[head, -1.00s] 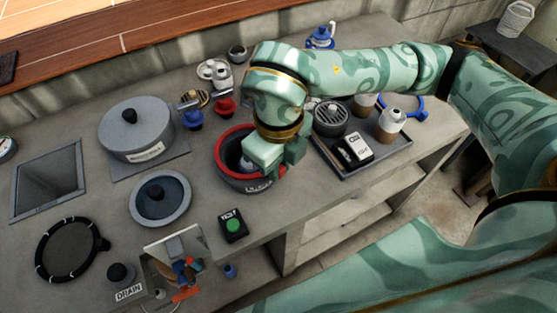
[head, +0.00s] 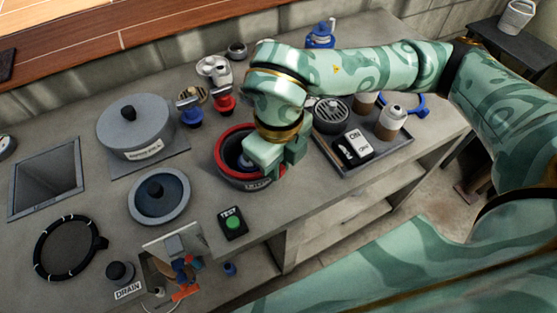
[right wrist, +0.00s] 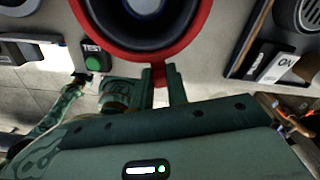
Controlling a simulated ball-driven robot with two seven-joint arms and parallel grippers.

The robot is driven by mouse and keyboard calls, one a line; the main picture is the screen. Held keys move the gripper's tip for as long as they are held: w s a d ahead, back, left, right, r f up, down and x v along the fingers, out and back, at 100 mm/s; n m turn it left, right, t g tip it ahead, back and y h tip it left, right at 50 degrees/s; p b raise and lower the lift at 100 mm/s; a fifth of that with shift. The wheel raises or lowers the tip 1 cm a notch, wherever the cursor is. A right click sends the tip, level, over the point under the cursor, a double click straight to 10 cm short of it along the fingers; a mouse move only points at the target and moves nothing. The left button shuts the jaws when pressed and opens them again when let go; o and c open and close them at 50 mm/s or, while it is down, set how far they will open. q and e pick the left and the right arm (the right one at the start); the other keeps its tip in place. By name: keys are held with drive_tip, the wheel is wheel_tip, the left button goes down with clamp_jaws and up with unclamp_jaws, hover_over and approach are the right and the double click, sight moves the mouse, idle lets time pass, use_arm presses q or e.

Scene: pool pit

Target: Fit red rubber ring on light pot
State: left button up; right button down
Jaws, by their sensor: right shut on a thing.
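The red rubber ring (head: 225,136) lies around the rim of the dark round light pot (head: 226,172), which stands on the bench. In the right wrist view the red ring (right wrist: 203,28) runs around the dark pot opening (right wrist: 145,38). My right gripper (head: 277,172) is at the pot's front right edge, shut on a red tab of the ring. Its fingers with the tab between them also show in the right wrist view (right wrist: 161,82). The hand hides the ring's right side in the head view. Whether the ring is fully seated I cannot tell.
A tray (head: 345,170) with a black-and-white switch (head: 355,147) and bottles is right of the pot. A TEST button box (head: 233,222) is in front. A grey lidded pot (head: 135,130) and blue and red valves (head: 190,112) are left. The bench's front edge is close.

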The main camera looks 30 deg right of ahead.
drive_tip(key=shift+f, duration=0.35)
idle(0.6)
drive_tip(key=c, duration=1.1)
unclamp_jaws()
drive_tip(key=shift+c, duration=0.2)
drive_tip(key=shift+r, duration=0.15)
drive_tip(key=shift+r+p, duration=1.55)
drive_tip(key=shift+r, duration=0.85)
drive_tip(key=shift+r+p, duration=1.35)
drive_tip(key=shift+r, duration=0.65)
drive_tip(key=shift+f, duration=0.1)
